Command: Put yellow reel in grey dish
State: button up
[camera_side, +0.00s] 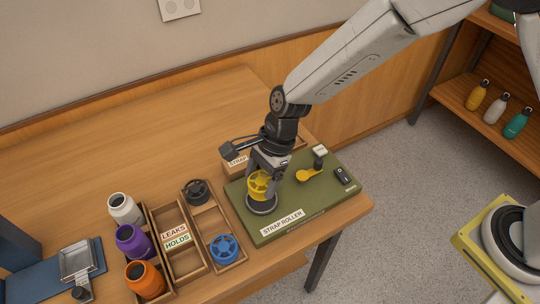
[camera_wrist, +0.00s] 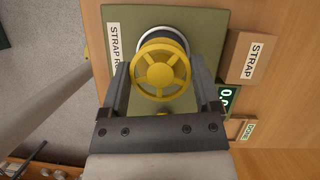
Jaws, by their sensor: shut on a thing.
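The yellow reel (camera_side: 259,184) is between the fingers of my gripper (camera_side: 266,172), which is shut on it. The reel also fills the middle of the wrist view (camera_wrist: 160,72), with a finger on either side. A round dark grey dish with a pale rim (camera_side: 262,208) sits on the green strap roller board (camera_side: 283,225). The reel is over the dish in the side view and hides part of it. In the wrist view the dish (camera_wrist: 158,36) shows past the reel's far edge. I cannot tell whether the reel touches the dish.
A yellow crank (camera_side: 308,175) stands on the board, right of my gripper. A strap box (camera_wrist: 250,57) is close beside the board. Left of the board, a wooden tray holds a black reel (camera_side: 197,191) and a blue reel (camera_side: 224,248). Several bottles stand farther left.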

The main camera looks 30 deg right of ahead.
jog(key=shift+f, duration=0.9)
jog(key=shift+f, duration=1)
dwell(2.0)
jog(key=o, duration=1)
jog(key=shift+o, duration=0.2)
jog(key=shift+r, duration=0.1)
jog(key=shift+r, duration=3.9)
